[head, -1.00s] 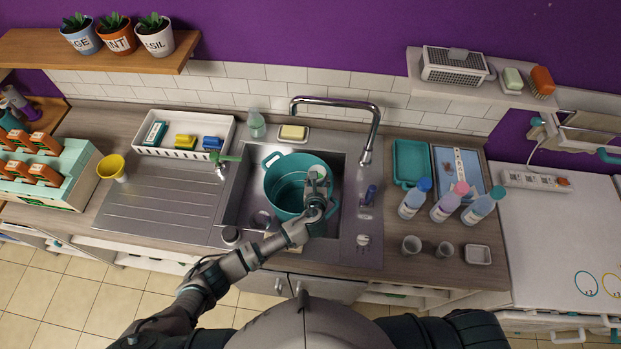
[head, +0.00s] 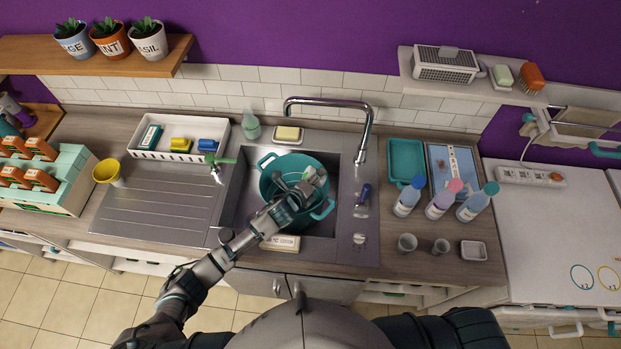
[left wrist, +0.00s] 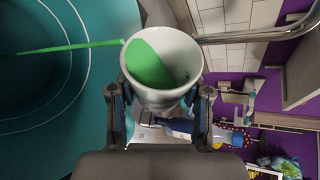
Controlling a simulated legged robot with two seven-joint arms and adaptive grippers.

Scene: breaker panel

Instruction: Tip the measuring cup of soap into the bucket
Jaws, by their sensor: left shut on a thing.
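The teal bucket (head: 272,187) stands in the sink, with its inside filling the left of the left wrist view (left wrist: 40,110). My left gripper (head: 308,186) is over the bucket's right side and is shut on the pale measuring cup (head: 320,177). In the left wrist view the cup (left wrist: 165,92) sits between the two fingers, its mouth open to view. Green soap (left wrist: 150,66) lies inside against one wall. A thin green stream runs from the cup's rim out over the bucket. The cup is tilted. My right gripper is not in view.
The chrome faucet (head: 368,125) arches behind and to the right of the bucket. Bottles (head: 441,201) and small grey cups (head: 407,242) stand on the right counter.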

